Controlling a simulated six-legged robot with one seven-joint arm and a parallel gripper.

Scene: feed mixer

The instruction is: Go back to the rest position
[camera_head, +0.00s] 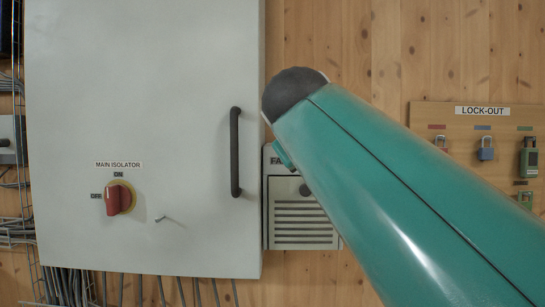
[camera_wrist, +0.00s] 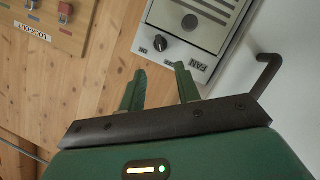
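My gripper (camera_wrist: 160,88) shows in the wrist view with its two green fingers apart and nothing between them. Its fingertips are near the fan unit (camera_wrist: 196,32), a light grey box with a dark knob and a FAN label. In the head view my green arm reaches in from the lower right and covers part of the fan unit (camera_head: 303,226).
A grey cabinet (camera_head: 180,60) with a dark handle (camera_head: 235,152) and a red isolator switch (camera_head: 119,198) fills the left. A lock-out board (camera_head: 460,119) with padlocks hangs at the right, partly behind my arm. Cables run below the cabinet.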

